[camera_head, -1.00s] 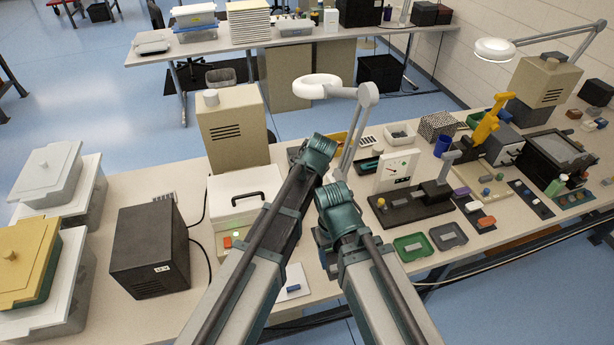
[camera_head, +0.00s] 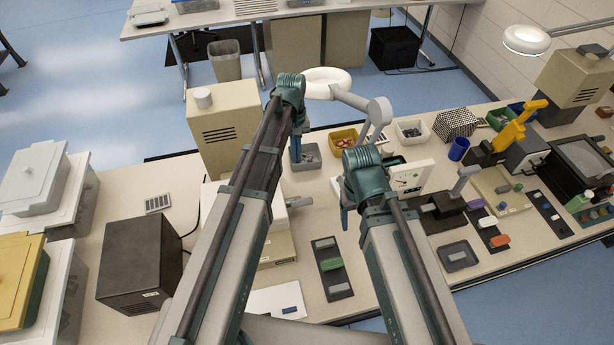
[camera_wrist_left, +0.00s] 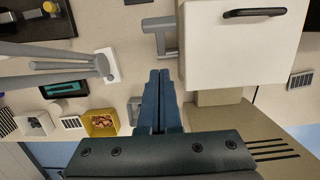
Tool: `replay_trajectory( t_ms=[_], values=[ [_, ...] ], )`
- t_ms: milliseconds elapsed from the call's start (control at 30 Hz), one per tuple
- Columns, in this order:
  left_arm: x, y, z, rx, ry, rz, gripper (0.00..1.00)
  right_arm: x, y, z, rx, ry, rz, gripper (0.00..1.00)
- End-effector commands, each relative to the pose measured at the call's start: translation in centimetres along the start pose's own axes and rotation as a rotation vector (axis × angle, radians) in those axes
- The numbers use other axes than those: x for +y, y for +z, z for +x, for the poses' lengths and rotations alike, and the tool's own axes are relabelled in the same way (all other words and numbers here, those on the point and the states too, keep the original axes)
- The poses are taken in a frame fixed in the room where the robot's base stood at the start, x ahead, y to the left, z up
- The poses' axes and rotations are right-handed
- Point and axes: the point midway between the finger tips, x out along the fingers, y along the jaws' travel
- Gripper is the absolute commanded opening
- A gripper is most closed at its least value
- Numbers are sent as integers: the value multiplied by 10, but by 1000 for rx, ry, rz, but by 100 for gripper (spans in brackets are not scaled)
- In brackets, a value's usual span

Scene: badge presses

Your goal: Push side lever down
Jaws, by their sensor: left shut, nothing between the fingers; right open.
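The white press box (camera_wrist_left: 240,42) with a black handle fills the upper right of the left wrist view. A grey side lever (camera_wrist_left: 162,36) sticks out from its side; in the head view it shows (camera_head: 299,202) just right of my left arm, which hides most of the box. My left gripper (camera_wrist_left: 160,73) is shut and empty, its tips close to the lever's near bar; I cannot tell whether they touch. In the head view this gripper (camera_head: 297,145) points down beyond the lever. My right gripper (camera_head: 345,218) hangs over the table to the right, its fingers partly hidden.
A tall beige machine (camera_head: 222,130) stands behind the box. A grey bin (camera_head: 305,157) and a yellow bin (camera_head: 343,140) are near the left gripper. A white ring lamp (camera_head: 327,81) overhangs the area. A black strip (camera_head: 331,268) with blocks lies in front.

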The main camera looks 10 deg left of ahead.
Motion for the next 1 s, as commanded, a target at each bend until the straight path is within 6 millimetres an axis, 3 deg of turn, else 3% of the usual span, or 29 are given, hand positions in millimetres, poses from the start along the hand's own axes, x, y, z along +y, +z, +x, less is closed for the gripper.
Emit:
replay_trajectory(
  t_ms=[267,467,1000],
  values=[
    [-1,0,3,-6,2,1,0,0,0,3,0,0,0,71],
    [-1,0,16,-5,2,0,0,-2,-1,16,0,1,-3,71],
    [-1,0,89,-5,2,0,0,-8,-5,88,0,3,-15,71]
  ],
)
